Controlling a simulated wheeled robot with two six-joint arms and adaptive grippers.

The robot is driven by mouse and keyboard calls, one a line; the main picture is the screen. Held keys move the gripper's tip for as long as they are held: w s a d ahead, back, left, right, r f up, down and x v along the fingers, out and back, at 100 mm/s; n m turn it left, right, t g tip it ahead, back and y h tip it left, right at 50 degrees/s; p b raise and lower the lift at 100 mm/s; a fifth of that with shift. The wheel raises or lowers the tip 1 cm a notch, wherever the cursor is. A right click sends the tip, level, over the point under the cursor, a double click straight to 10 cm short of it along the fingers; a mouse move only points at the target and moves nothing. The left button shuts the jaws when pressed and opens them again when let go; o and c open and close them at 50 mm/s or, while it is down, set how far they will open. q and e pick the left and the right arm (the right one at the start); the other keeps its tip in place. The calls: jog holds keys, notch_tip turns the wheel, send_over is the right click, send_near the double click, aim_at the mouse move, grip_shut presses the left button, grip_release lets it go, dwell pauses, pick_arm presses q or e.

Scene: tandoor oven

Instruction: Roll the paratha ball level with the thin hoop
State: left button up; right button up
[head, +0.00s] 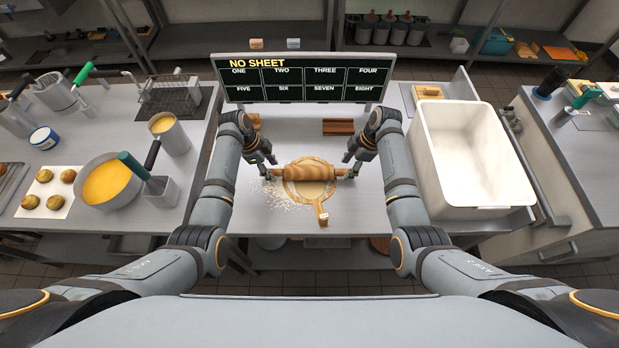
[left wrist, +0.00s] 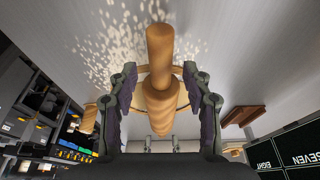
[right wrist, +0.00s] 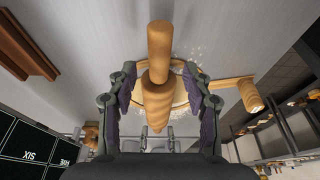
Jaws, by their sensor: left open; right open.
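A wooden rolling pin (head: 310,173) lies crosswise over a round wooden board (head: 320,208) whose handle points toward me. A pale round patch shows around the pin on the board, but I cannot separate dough from hoop there. My left gripper (head: 271,171) is open, with its fingers on both sides of the pin's left handle; the pin also shows in the left wrist view (left wrist: 160,50). My right gripper (head: 349,171) is open around the right handle, seen in the right wrist view (right wrist: 160,45). Gaps show between fingers and pin.
Flour (head: 275,194) is scattered left of the board. A brown wooden block (head: 338,127) lies behind it. A menu board reading NO SHEET (head: 302,80) stands at the back. A large white bin (head: 478,205) is on the right; a pot of yellow liquid (head: 106,182) is on the left.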

pick_arm(q)
jog(key=shift+r, duration=2.35)
pick_arm(e)
jog(key=shift+r, duration=2.35)
